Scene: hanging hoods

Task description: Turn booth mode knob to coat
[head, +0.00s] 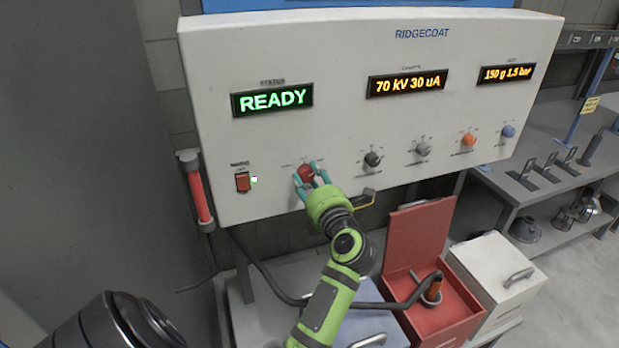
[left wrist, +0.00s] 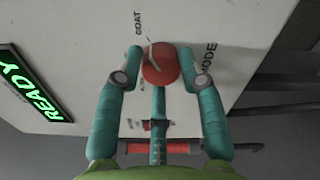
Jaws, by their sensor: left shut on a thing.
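The red booth mode knob (head: 306,174) sits on the lower left of the white control panel (head: 330,125). My left gripper (head: 310,180), with teal fingers on a green body, is shut on it. In the left wrist view the knob (left wrist: 160,64) lies between the two fingertips. My right gripper is not in view.
A green READY display (head: 272,99) is above the knob. A red switch (head: 242,182) is to its left, and a black knob (head: 373,159) to its right. A red handle (head: 198,190) hangs at the panel's left edge. An open red box (head: 432,310) stands below.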

